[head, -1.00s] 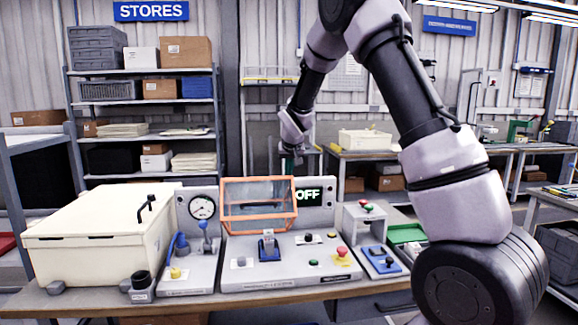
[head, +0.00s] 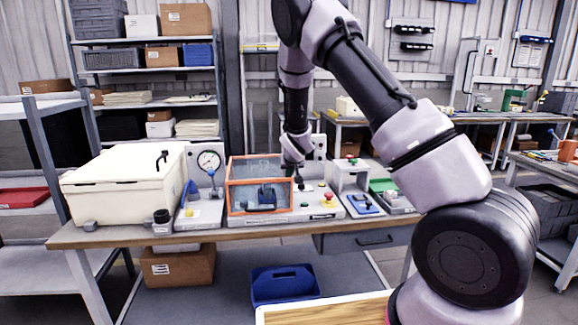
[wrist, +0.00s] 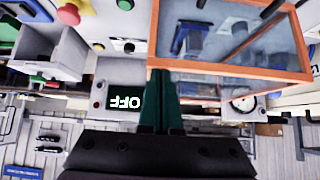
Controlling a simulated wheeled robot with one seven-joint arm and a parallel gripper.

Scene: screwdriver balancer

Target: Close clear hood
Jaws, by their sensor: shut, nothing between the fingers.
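The clear hood (head: 259,182) with its orange frame is lowered over the blue fixture (head: 266,196), which shows through its clear panel. Whether the hood is fully seated cannot be told. In the wrist view the hood (wrist: 235,72) fills the upper right, tilted in the picture. My gripper (head: 299,184) is at the hood's right side, above the grey console. In the wrist view its green fingers (wrist: 163,76) are together and empty, close against the hood's orange edge. Contact with the frame cannot be told for sure.
A cream box (head: 122,188) and a pressure gauge (head: 209,160) stand left of the hood. Red and yellow buttons (head: 328,199) and a small grey stand (head: 348,174) are to the right. The OFF display (wrist: 127,101) shows in the wrist view.

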